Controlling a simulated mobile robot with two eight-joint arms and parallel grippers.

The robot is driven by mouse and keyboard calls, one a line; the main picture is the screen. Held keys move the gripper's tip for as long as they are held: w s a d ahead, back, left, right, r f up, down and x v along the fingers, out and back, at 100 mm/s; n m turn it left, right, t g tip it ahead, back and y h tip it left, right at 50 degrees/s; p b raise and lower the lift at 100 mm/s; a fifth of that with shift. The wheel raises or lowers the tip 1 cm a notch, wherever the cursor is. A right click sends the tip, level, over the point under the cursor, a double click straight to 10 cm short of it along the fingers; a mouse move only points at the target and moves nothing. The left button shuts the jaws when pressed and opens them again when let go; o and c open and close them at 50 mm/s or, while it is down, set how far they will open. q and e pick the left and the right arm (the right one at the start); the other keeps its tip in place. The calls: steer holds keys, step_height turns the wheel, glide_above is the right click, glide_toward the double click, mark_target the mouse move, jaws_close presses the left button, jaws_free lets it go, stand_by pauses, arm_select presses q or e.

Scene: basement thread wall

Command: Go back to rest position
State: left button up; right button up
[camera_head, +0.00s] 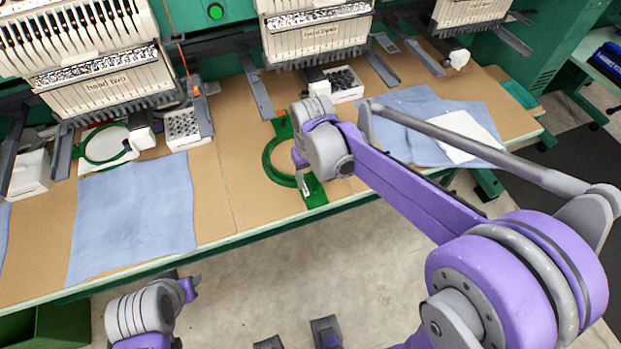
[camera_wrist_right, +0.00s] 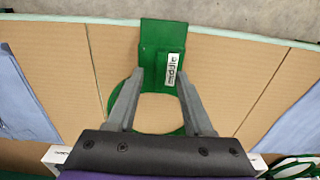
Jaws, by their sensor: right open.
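My right gripper (camera_wrist_right: 157,95) is open above a green hoop (camera_wrist_right: 175,131) that lies on the brown table top. In the right wrist view its two fingers reach over the hoop's ring, with nothing between them but the hoop and table below. The hoop's flat tab (camera_wrist_right: 160,35) carries a white label and points to the table's front edge. In the head view the green hoop (camera_head: 268,162) is partly hidden by my right wrist. My left arm's end shows at the lower left of the head view, off the table's front edge; its fingers are too unclear to read.
The table (camera_head: 215,160) runs along several embroidery machine heads (camera_head: 115,90). Blue cloths (camera_head: 135,215) lie left and right of the hoop, the right one with a white sheet (camera_head: 466,135). A white box of dark spools (camera_head: 342,85) stands behind the hoop.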

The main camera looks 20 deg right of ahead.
step_height(320, 180, up, 9)
steer(key=shift+s+r+p, duration=0.2)
steer(key=shift+p, duration=0.15)
steer(key=s+d+f+t, duration=0.1)
steer(key=s+f+t, duration=0.1)
steer(key=s, duration=0.5)
steer(key=s+d+f+t+p, duration=0.1)
steer(key=s+d+f+t, duration=0.1)
steer(key=s, duration=0.6)
step_height(320, 180, down, 2)
steer(key=shift+f+t, duration=0.1)
steer(key=shift+t, duration=0.4)
steer(key=shift+o, duration=0.2)
stand_by(1.0)
